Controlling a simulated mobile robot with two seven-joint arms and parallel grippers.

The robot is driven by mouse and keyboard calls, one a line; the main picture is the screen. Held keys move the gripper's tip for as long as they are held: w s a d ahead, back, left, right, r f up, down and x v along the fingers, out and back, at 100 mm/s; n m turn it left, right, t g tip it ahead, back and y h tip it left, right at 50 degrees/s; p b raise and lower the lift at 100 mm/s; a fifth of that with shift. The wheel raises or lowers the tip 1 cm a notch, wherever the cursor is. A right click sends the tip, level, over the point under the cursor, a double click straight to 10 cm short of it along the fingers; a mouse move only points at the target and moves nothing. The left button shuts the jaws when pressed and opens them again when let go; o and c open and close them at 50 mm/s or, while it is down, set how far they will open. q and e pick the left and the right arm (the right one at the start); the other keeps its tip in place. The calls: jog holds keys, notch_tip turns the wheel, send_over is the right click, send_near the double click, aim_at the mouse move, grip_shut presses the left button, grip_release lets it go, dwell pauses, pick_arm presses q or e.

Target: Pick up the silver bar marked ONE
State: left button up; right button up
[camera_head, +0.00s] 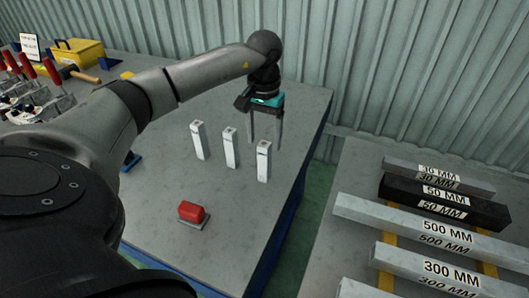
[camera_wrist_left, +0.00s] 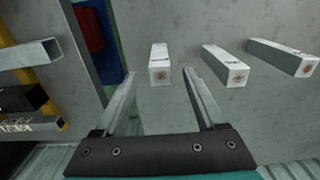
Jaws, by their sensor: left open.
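Three silver bars stand upright in a row on the grey table: a left one (camera_head: 198,141), a middle one (camera_head: 230,148) and a right one (camera_head: 264,161). Their small top markings are too blurred to read, so I cannot tell which is ONE. My left gripper (camera_head: 265,144) is open and empty, pointing down close to the right bar, just behind it in the head view. In the left wrist view, one bar (camera_wrist_left: 159,66) appears beyond and between the open fingertips (camera_wrist_left: 159,73); the other two (camera_wrist_left: 224,66) (camera_wrist_left: 282,58) are to its right. My right gripper is not in view.
A red block (camera_head: 191,211) sits on the table in front of the bars. The table's right edge is close to the right bar. Labelled long bars (camera_head: 430,230) lie on a second table at right. Red-handled clamps (camera_head: 30,68) and a yellow box (camera_head: 78,52) are at back left.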

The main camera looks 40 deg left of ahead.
aim_at(264, 155)
pick_arm(q)
notch_tip(264, 155, down, 7)
jog(key=shift+w+r+b, duration=0.15)
jog(key=shift+r+b, duration=0.05)
jog(key=shift+b, duration=0.3)
grip_shut()
dwell(0.4)
